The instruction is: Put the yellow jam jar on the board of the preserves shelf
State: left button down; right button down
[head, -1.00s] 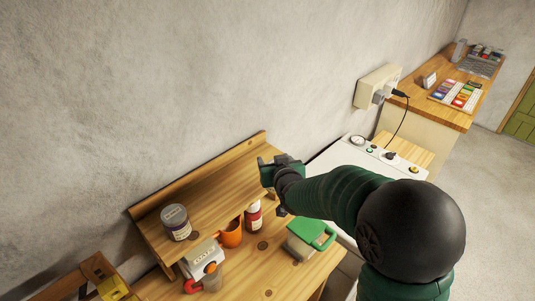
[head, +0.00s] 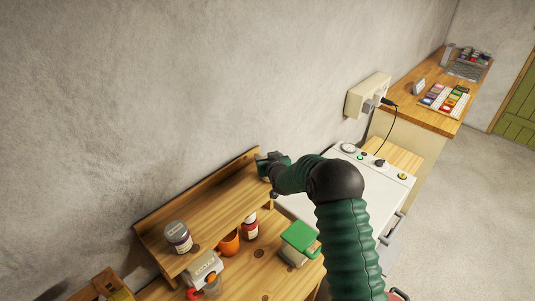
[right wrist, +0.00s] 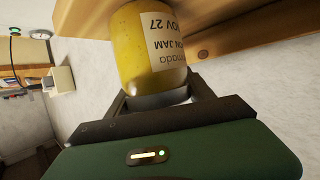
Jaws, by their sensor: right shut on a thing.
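The preserves shelf is a wooden riser whose board (head: 215,205) runs along the wall in the head view. My right gripper (head: 268,165) is at the right end of that board and shut. In the right wrist view the yellow jam jar (right wrist: 147,45), with a white label, is between the fingers of this gripper (right wrist: 160,97). The shelf wood (right wrist: 235,25) shows close beside and behind the jar there; I cannot tell whether they touch. In the head view the jar is hidden. My left gripper is not in view.
The board's middle is clear. A white appliance (head: 345,190) stands right.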

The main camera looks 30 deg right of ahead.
jog(key=shift+c, duration=1.9)
grip_release()
jog(key=shift+w+f, duration=0.1)
jog(key=shift+f, duration=0.1)
jog(key=shift+r, duration=0.15)
